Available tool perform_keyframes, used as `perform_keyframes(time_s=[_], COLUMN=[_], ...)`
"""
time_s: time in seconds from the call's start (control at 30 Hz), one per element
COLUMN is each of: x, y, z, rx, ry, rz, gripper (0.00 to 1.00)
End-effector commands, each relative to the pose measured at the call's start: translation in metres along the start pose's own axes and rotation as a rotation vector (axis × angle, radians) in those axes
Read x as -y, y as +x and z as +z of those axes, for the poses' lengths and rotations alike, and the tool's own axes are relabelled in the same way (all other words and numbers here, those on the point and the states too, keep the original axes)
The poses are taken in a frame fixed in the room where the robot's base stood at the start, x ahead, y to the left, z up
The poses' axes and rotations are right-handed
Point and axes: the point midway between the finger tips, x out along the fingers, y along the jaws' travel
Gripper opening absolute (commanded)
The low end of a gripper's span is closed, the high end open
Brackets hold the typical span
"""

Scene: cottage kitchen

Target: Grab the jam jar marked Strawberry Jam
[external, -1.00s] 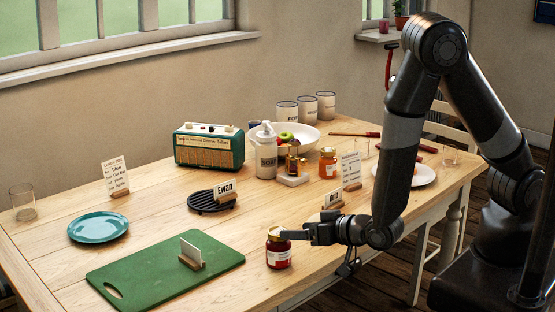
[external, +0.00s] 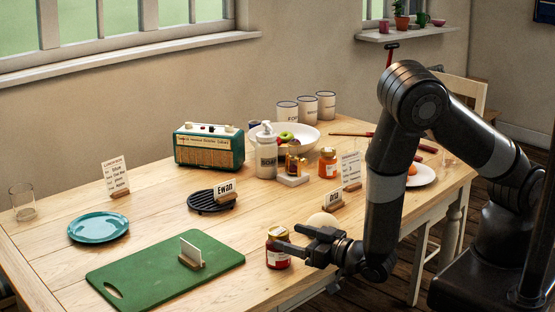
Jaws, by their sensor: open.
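A dark red jam jar (external: 278,256) with a gold-toned lid and a pale label stands upright near the table's front edge, right of the green board. The label's words are too small to read. My gripper (external: 290,238) is open and empty, pointing left at the jar's right side. Its near finger overlaps the upper part of the jar in the picture; I cannot tell whether they touch. An orange jar (external: 328,163) and an amber jar (external: 293,161) stand farther back.
A green cutting board (external: 150,277) with a small card stand (external: 191,253) lies left of the jar. An "Orla" name card (external: 333,198) and a pale round thing (external: 322,221) are behind my gripper. The wood between jar and black trivet (external: 211,203) is clear.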

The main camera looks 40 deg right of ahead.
Motion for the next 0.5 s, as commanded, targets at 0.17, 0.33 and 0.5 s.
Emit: perform_keyframes(time_s=[0.17,0.33,0.5], x=[0.004,0.004,0.004], y=[0.027,0.045,0.048], z=[0.002,0.002,0.002], rx=[-0.003,-0.001,0.000], ry=[0.002,0.001,0.001], rz=[0.001,0.001,0.000], gripper=[0.72,0.72,0.72])
